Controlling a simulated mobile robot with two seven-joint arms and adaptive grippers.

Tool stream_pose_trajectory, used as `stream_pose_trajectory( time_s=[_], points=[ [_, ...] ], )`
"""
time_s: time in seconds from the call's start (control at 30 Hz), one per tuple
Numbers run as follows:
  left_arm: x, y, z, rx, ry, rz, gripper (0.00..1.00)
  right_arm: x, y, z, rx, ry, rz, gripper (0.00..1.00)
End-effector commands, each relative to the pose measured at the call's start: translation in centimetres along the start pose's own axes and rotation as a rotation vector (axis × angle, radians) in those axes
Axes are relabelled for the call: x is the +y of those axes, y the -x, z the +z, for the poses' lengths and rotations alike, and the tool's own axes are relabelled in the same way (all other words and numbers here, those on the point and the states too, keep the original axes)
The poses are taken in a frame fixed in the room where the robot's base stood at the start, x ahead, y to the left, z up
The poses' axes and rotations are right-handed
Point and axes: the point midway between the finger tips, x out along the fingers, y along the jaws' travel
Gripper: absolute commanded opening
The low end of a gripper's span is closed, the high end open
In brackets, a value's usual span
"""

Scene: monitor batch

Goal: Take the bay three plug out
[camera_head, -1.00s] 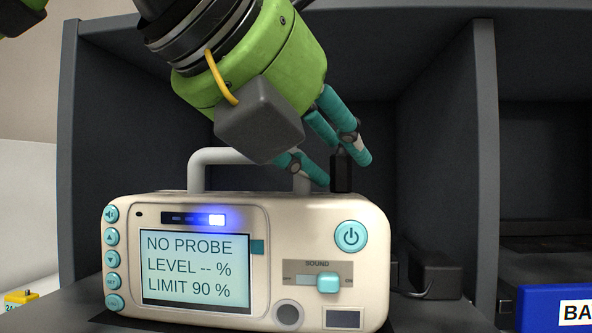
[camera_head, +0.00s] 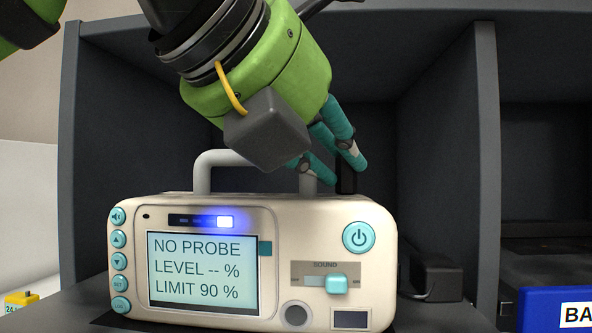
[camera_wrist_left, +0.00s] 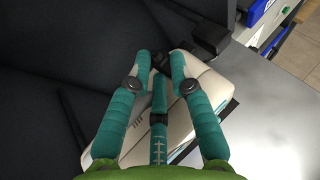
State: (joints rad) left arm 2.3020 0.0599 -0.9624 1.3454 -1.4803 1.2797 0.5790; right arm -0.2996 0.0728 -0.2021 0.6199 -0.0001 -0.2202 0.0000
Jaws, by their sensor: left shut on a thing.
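A cream monitor (camera_head: 210,318) with a grey handle stands in a dark shelf bay. Its screen (camera_head: 203,270) reads NO PROBE, LEVEL -- %, LIMIT 90 %, and a blue light glows above it. A black plug (camera_head: 347,183) stands upright at the monitor's rear right top edge. My left gripper (camera_head: 346,170) reaches down behind the handle and is shut on this plug; the fingers partly hide it. In the left wrist view the fingertips (camera_wrist_left: 160,61) close in over the monitor's rear edge (camera_wrist_left: 190,62). No bay number is readable. My right gripper is not in view.
A black adapter box (camera_head: 437,276) with a cable sits right of the monitor. A grey partition (camera_head: 484,170) divides this bay from the one at right. A blue label (camera_head: 540,308) reading BA is at lower right, and a yellow item (camera_head: 20,299) at lower left.

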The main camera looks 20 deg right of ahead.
Motion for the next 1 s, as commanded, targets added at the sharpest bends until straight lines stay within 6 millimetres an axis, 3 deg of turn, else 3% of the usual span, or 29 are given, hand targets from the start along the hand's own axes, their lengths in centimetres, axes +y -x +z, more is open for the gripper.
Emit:
stream_pose_trajectory(
  time_s=[1.0],
  points=[
    [0.0,2.0,4.1,-0.003,-0.001,0.000,0.00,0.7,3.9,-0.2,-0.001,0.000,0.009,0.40]
  ],
)
